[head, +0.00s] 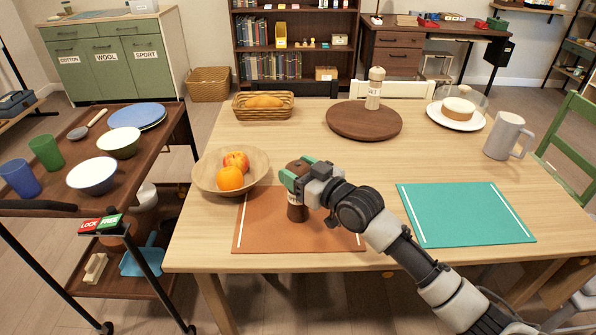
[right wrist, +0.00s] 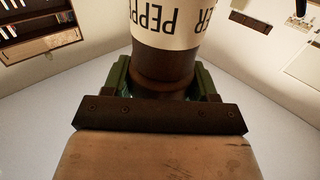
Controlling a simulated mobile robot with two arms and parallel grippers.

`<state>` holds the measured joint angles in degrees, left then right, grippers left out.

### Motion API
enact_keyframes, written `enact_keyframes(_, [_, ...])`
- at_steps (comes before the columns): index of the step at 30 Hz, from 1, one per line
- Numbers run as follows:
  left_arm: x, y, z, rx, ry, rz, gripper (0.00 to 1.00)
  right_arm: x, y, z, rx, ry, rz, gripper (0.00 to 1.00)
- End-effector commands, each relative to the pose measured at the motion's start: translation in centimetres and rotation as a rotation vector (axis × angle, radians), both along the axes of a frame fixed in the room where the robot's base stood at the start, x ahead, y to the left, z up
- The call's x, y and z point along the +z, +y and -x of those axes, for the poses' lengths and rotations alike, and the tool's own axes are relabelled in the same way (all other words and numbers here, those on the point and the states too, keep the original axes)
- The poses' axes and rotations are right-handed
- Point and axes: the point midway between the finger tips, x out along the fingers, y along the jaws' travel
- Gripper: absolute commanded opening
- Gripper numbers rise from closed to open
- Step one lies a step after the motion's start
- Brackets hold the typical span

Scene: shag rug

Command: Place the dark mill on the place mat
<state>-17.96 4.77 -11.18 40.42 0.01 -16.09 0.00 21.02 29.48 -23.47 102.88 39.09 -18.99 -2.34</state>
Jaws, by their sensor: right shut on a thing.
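The dark mill (head: 297,212) is brown with a pale label, and its base shows over the orange-brown place mat (head: 262,232). I cannot tell whether the base touches the mat. My right gripper (head: 297,177), with green fingers, is shut on the mill's upper part and covers some of it. In the right wrist view the mill (right wrist: 165,62) fills the upper middle, between the green fingers, with upside-down "PEPPER" lettering. A second place mat (head: 468,212), teal, lies bare to the right. My left gripper is not in view.
A wooden bowl (head: 205,175) with an apple and an orange stands close left of the mill. A pale mill (head: 375,90) stands on a round dark board (head: 350,122) farther back. A grey mug (head: 505,136) is at right. The table's middle is clear.

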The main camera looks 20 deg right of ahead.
Motion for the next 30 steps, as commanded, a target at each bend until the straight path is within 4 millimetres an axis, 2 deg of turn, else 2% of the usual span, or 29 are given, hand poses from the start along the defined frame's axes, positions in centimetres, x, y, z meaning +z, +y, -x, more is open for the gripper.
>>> enact_keyframes(10, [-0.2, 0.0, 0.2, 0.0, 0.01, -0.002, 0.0, -0.1, 0.0, 0.0, 0.0, -0.003, -0.001, 0.15])
enact_keyframes(11, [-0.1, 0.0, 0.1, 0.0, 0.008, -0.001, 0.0, -0.2, 0.0, 0.0, 0.0, -0.001, 0.0, 0.59])
enact_keyframes(15, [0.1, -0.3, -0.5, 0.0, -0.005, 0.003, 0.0, -0.1, 0.0, 0.0, 0.0, -0.001, 0.0, 0.81])
enact_keyframes(16, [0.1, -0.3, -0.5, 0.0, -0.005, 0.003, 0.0, -0.1, 0.0, 0.0, 0.0, -0.001, 0.0, 0.83])
enact_keyframes(27, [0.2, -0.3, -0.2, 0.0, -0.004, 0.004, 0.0, 0.3, -0.1, 0.1, 0.0, -0.002, -0.001, 0.83])
enact_keyframes(30, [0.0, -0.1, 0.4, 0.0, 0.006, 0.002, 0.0, 0.0, -0.9, 1.5, 0.0, 0.0, 0.001, 0.83])
